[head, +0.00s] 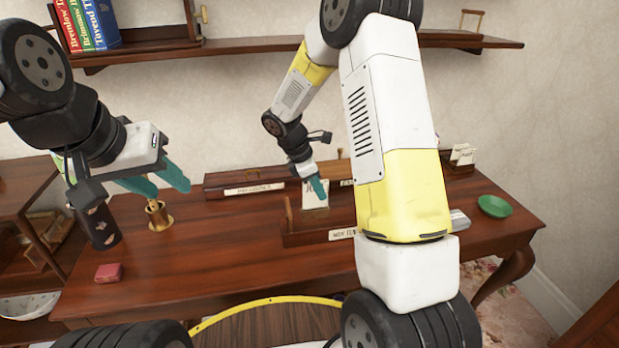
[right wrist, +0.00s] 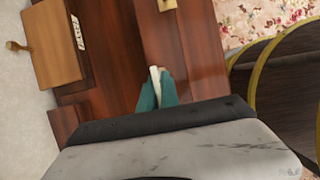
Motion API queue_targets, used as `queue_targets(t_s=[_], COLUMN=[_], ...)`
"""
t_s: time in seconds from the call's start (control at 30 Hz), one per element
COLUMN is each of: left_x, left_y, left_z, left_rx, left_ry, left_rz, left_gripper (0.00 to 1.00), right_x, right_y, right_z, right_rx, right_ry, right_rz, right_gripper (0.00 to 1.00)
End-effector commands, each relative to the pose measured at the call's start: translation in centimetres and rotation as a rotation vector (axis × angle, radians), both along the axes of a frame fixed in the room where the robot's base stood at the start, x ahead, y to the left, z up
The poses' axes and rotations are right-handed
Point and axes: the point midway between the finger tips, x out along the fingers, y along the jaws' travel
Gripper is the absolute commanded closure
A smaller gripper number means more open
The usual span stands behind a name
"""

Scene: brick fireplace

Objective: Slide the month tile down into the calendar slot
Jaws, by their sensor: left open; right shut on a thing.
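The white month tile (head: 313,201) with dark lettering stands at the wooden calendar (head: 296,238) on the desk. My right gripper (head: 319,188) is shut on the tile, and its teal fingers lie at the tile's upper part. In the right wrist view the tile (right wrist: 154,75) shows as a thin white edge between the fingers (right wrist: 157,92). I cannot tell whether its lower edge is inside the slot. My right arm hides part of the calendar's right side. My left gripper (head: 168,188) is open and empty above a brass holder (head: 158,214) at the desk's left.
A dark cup (head: 102,228) and a red block (head: 109,272) are on the desk's left. A long wooden box (head: 225,190) lies behind the calendar. A green dish (head: 494,206) and a small card rack (head: 462,160) are at the right. The front middle of the desk is clear.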

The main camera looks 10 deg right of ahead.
Motion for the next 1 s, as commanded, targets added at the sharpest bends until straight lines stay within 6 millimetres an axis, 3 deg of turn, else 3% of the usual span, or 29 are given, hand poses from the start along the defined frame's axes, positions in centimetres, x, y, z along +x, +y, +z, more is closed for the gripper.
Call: queue_targets(t_s=[1.0], left_x=[0.0], left_y=[0.0], left_z=[0.0], left_rx=[0.0], left_ry=[0.0], left_rz=[0.0], left_gripper=[0.59], right_x=[0.0], right_y=[0.0], right_z=[-2.5], right_rx=[0.0], right_ry=[0.0], right_rz=[-0.001], right_gripper=[1.0])
